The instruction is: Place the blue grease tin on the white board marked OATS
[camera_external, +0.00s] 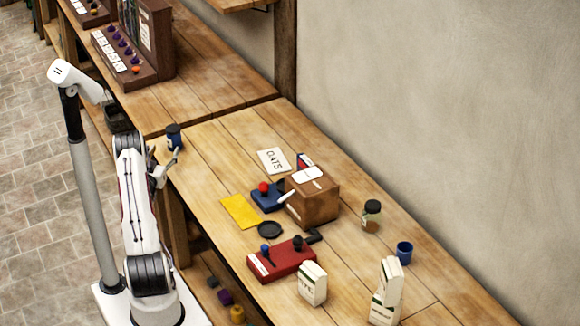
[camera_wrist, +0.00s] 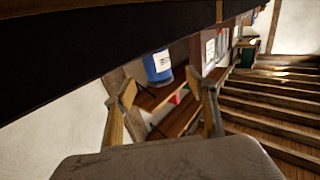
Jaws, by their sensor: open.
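The blue grease tin (camera_external: 174,138) stands upright near the left edge of the bench, with a dark top. In the wrist view the blue tin (camera_wrist: 158,67) with a white label shows beyond and between my fingertips. My gripper (camera_external: 166,166) is just below the tin in the external picture, with its fingers spread and nothing between them. It also shows open in the wrist view (camera_wrist: 168,90). The white board marked OATS (camera_external: 273,160) lies flat on the bench, to the right of the tin, and nothing is on it.
A brown box (camera_external: 312,198) stands beside the board, with a blue block (camera_external: 268,197) and yellow sheet (camera_external: 240,211) nearby. A red box (camera_external: 281,260), jar (camera_external: 371,216), blue cup (camera_external: 404,252) and white cartons (camera_external: 313,283) stand nearer. Bench between tin and board is clear.

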